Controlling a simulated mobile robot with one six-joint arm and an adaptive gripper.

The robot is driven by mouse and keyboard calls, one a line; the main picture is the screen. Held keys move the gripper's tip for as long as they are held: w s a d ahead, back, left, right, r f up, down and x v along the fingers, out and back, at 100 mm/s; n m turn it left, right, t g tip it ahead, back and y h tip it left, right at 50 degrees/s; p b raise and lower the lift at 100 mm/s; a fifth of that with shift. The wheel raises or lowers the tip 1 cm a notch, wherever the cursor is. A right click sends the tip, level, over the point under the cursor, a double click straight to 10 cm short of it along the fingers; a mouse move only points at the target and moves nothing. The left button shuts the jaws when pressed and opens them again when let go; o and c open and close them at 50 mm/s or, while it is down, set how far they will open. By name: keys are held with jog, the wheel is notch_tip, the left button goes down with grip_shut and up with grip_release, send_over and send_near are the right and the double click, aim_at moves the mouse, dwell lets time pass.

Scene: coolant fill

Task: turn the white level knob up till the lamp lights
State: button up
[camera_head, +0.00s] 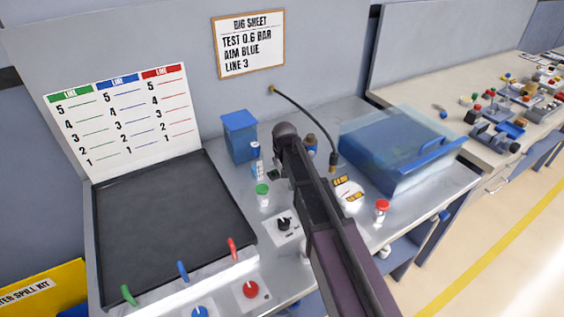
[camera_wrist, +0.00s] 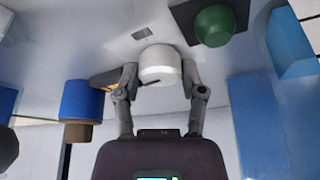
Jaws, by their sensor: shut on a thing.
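In the wrist view the white level knob (camera_wrist: 158,62) is a short round cylinder with a dark mark low on its side. My gripper (camera_wrist: 160,72) has one finger on each side of it and is shut on it. A small dark grey rectangle (camera_wrist: 142,33) lies just beyond the knob; I cannot tell whether it is the lamp, and it shows no light. In the head view my arm hides the knob and the fingers.
A green-capped container (camera_wrist: 214,25) and a blue cylinder with a brown end (camera_wrist: 82,100) stand near the fingers.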

jog(key=o, duration=1.1)
jog(key=shift+o, duration=0.2)
jog(key=shift+n, duration=0.4)
jog(key=shift+n+g+y, duration=0.5)
jog(key=shift+n+y, duration=0.4)
jog(key=shift+n, duration=1.4)
jog(key=shift+d+r+n, duration=0.1)
jog(key=shift+r+n, duration=0.15)
jog(key=shift+n, duration=0.05)
jog(key=p+v, duration=1.3)
jog(key=s+d+f+m+g+h, duration=0.1)
jog(key=s+d+m, duration=0.5)
jog(key=s+d, duration=1)
jog(key=shift+g+h, duration=0.6)
jog(key=shift+g, duration=0.3)
